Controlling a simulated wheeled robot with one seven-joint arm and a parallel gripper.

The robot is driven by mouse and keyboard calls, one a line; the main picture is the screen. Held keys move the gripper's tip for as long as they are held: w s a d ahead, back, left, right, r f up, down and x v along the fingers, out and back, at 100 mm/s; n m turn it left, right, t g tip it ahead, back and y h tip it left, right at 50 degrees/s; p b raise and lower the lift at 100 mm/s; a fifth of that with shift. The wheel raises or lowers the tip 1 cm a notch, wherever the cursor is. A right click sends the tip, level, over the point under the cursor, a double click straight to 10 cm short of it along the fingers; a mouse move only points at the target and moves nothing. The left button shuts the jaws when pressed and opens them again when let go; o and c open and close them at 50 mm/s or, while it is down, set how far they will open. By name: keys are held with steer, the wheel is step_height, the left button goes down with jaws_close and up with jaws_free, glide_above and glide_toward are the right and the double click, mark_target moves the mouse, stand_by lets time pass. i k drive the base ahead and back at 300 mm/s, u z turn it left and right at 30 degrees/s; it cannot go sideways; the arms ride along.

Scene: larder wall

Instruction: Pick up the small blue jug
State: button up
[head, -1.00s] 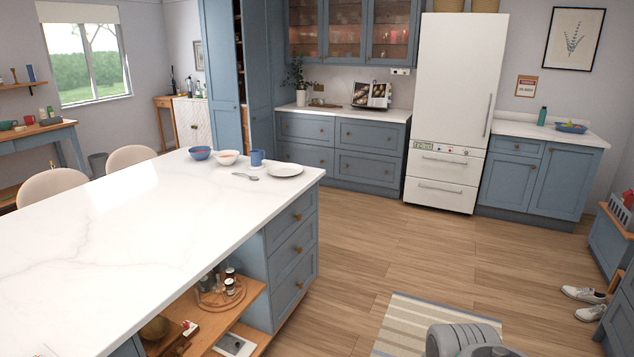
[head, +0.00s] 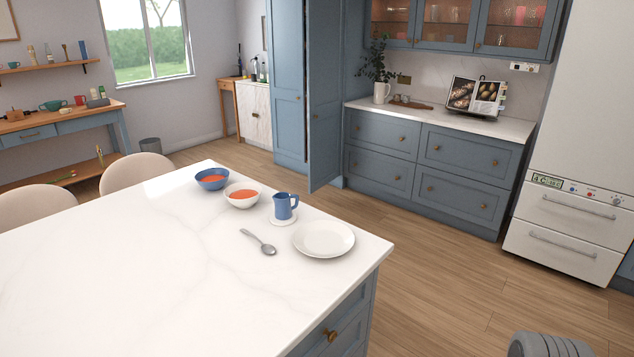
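The small blue jug (head: 285,206) stands upright on a small white saucer or coaster (head: 283,220) near the far right corner of the white island top (head: 150,260). Its handle shows on its right side. A white plate (head: 323,239) is just right of it and a spoon (head: 260,243) lies in front of it. A white bowl (head: 242,195) with orange contents is to its left. A grey rounded part, probably of my arm, shows at the bottom right edge. My gripper's fingers are not in view.
A blue bowl (head: 212,179) with orange contents stands farther left. Two cream chairs (head: 138,172) stand at the island's far left side. The wooden floor (head: 440,270) between the island, back drawers (head: 425,165) and white fridge (head: 570,220) is clear. A tall cupboard door (head: 325,95) stands open.

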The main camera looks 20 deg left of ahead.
mark_target(283, 209)
steer(key=i, duration=1.5)
steer(key=u, duration=4.2)
